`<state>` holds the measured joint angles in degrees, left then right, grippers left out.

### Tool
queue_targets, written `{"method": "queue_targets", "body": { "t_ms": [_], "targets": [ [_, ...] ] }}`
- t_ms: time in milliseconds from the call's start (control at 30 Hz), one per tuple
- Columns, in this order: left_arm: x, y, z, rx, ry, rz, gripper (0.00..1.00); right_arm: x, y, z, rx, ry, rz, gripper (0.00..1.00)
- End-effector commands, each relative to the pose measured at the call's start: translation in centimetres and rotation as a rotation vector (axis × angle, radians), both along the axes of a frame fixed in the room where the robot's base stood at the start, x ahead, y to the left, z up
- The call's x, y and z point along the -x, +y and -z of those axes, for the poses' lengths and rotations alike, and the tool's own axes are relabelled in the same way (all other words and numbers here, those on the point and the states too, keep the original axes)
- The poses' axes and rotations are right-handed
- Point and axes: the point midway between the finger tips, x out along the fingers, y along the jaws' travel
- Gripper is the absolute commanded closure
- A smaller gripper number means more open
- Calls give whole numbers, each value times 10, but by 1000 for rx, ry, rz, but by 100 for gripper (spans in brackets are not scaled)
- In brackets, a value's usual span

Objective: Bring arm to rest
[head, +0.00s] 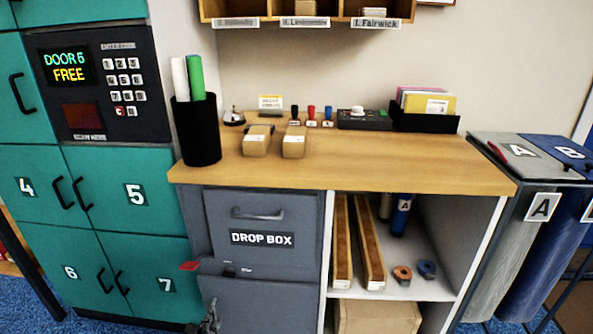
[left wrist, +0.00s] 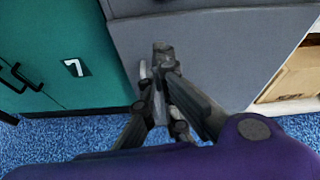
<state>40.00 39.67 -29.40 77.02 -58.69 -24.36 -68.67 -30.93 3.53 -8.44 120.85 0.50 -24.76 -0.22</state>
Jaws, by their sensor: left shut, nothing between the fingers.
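My left gripper (head: 210,318) shows at the bottom of the head view, low in front of the grey drop box cabinet (head: 262,292). In the left wrist view my left gripper (left wrist: 157,58) is shut with nothing between its fingers. Its fingertips are in front of the plain grey lower panel of the cabinet (left wrist: 210,45); whether they touch it I cannot tell. My right gripper is in neither view.
Teal lockers (head: 130,190) with handles stand at the left. A wooden counter (head: 330,172) holds two small cartons and a black pen holder (head: 197,130). An open shelf (head: 400,288) and bins A and B (head: 505,200) are at the right. Blue carpet (left wrist: 50,135) lies below.

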Motion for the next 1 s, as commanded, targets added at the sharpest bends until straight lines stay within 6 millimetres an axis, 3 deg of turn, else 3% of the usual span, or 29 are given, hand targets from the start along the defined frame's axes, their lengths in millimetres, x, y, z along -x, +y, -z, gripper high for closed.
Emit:
{"method": "queue_targets", "body": {
  "t_ms": [133, 267, 467, 633, 800, 1000],
  "targets": [
    [-3, -26, -17, 361, 14, -103, 100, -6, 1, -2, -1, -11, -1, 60],
    [35, -60, -6, 796, 101, -256, 100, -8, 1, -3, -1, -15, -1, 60],
    [131, -99, 23, 1418, 269, -583, 100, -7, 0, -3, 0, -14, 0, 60],
    [237, -116, 38, 1926, 373, -987, 100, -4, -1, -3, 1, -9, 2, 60],
    [340, -109, 36, 2287, 349, -1402, 100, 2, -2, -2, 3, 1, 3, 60],
    [431, -87, 31, 2418, 221, -1710, 100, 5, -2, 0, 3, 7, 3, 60]
  ]
}}
